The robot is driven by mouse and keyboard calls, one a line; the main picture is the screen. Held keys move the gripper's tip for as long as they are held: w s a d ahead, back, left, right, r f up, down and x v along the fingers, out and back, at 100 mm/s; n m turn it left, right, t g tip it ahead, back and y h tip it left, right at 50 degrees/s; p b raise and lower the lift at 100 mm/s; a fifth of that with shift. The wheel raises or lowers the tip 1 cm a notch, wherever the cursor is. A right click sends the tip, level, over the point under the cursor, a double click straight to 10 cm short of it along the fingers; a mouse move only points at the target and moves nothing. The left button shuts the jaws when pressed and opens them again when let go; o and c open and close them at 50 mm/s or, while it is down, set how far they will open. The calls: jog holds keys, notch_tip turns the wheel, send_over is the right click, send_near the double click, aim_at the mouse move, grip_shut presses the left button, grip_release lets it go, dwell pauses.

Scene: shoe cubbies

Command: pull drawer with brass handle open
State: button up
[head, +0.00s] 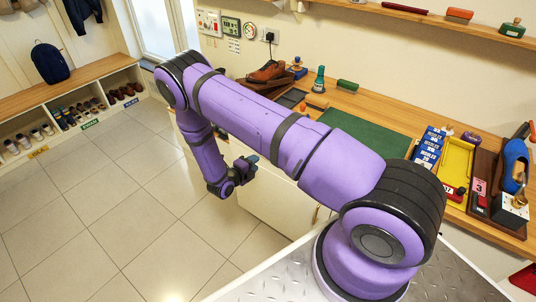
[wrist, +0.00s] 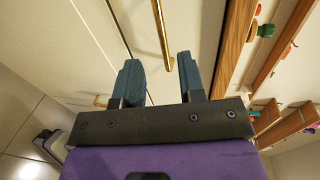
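The long brass handle (wrist: 160,32) is on a white drawer front (wrist: 118,22) in the wrist view, with the wooden counter edge beside it. My gripper (wrist: 157,62) is open, its two blue-grey fingers apart. The near end of the handle shows between and just beyond the fingertips; I cannot tell whether they touch it. The drawer looks shut. In the head view my gripper (head: 250,159) is low in front of the white cabinet (head: 272,196), below the counter; my arm hides much of that front, and I cannot make out the drawer's handle there.
The wooden counter (head: 375,104) holds a green mat (head: 366,140), a brown shoe (head: 268,71), a yellow tray (head: 456,160) and a blue shoe (head: 514,165). A second brass handle (wrist: 100,101) shows in the wrist view. Tiled floor (head: 110,200) is clear at left, before the shoe cubbies.

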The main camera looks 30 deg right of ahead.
jog(key=x, duration=1)
jog(key=shift+r, duration=0.1)
jog(key=shift+s, duration=0.1)
grip_shut()
